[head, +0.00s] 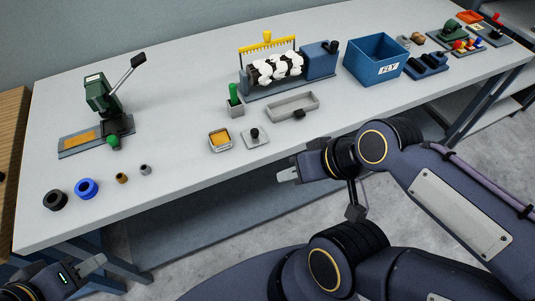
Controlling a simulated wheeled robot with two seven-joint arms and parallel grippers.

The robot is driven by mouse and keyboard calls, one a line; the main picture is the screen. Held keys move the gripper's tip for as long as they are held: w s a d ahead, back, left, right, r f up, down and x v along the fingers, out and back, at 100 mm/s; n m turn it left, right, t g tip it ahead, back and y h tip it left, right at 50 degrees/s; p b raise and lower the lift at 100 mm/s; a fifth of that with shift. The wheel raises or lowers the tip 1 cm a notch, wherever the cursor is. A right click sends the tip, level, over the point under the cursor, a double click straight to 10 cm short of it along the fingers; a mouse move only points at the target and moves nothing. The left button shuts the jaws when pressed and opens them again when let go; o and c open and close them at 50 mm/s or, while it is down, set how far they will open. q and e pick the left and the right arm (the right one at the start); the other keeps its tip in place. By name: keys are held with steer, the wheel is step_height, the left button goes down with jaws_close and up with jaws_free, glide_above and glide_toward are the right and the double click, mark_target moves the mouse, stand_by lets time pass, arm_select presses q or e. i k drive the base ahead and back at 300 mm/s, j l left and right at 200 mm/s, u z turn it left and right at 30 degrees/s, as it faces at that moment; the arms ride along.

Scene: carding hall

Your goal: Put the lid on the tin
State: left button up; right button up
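The tin (220,143) looks like a small square open container with yellow-orange contents, standing near the front middle of the table. The lid (255,142), a flat grey square with a black knob, lies just right of the tin, apart from it. My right gripper (287,175) is at the table's front edge, right of and nearer than the lid, and touches neither; its finger gap is not clear. My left gripper (94,264) is low at the lower left, off the table's front edge and far from both; its opening cannot be made out.
A grey tray (293,107) and a holder with a green-handled tool (235,105) stand behind the lid. Further back are a roller machine (290,88) and a blue bin (375,62). A green lever press (103,100) and several small rings stand left. The table between press and tin is clear.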

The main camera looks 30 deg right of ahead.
mark_target(255, 136)
steer(key=k+u, duration=0.15)
steer(key=u, duration=1.6)
steer(key=k+l+u, duration=0.15)
steer(key=k+l, duration=0.2)
steer(key=l, duration=0.3)
steer(key=k+l+u, duration=0.1)
steer(key=k+l, duration=0.3)
steer(key=l, duration=0.15)
steer(key=k+l+u, duration=0.15)
steer(key=k+l, duration=0.25)
steer(key=l, duration=0.2)
